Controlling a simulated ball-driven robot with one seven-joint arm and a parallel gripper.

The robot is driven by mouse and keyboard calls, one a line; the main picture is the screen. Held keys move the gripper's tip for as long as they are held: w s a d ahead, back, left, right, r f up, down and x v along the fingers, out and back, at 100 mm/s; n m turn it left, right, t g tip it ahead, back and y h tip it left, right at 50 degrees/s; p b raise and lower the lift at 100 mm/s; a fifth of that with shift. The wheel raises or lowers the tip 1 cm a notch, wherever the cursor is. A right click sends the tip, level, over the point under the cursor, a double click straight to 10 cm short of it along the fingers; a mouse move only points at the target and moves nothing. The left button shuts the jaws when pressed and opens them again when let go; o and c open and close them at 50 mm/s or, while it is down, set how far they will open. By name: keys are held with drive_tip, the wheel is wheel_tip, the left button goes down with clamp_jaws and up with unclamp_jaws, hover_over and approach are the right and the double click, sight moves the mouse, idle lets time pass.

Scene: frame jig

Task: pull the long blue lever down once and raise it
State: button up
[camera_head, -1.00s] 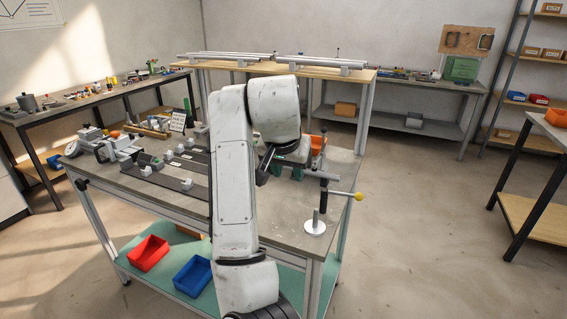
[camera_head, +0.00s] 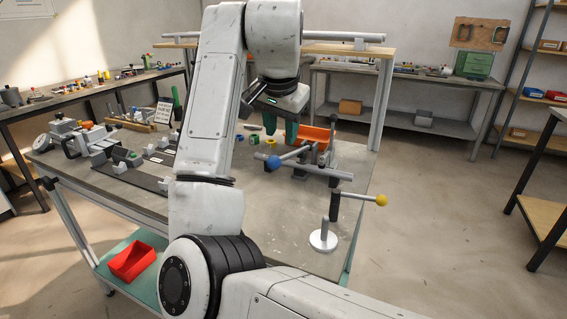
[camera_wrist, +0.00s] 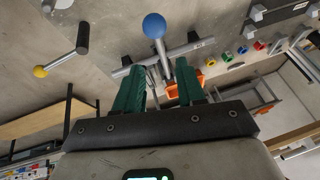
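The long lever is a grey rod with a blue ball (camera_head: 273,162) on its end. It sticks out from a grey horizontal bar at the right part of the bench. The ball also shows in the wrist view (camera_wrist: 154,26), beyond my fingers, with the rod running back to the bar. My gripper (camera_head: 281,128) has two green fingers and hangs above and behind the ball in the head view. In the wrist view my gripper (camera_wrist: 160,66) is open, its fingers spread with nothing held between them. I see no contact with the lever.
An orange bin (camera_head: 312,137) lies behind the bar. Small coloured blocks (camera_head: 253,139) and black rails with fixtures (camera_head: 140,172) lie to the left.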

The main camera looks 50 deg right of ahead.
sight(283, 158)
drive_tip(key=b+x, duration=0.1)
drive_tip(key=x, duration=0.9)
drive_tip(key=shift+w+d+f, duration=0.1)
drive_tip(key=shift+d+f, duration=0.05)
drive_tip(key=shift+f, duration=0.1)
clamp_jaws()
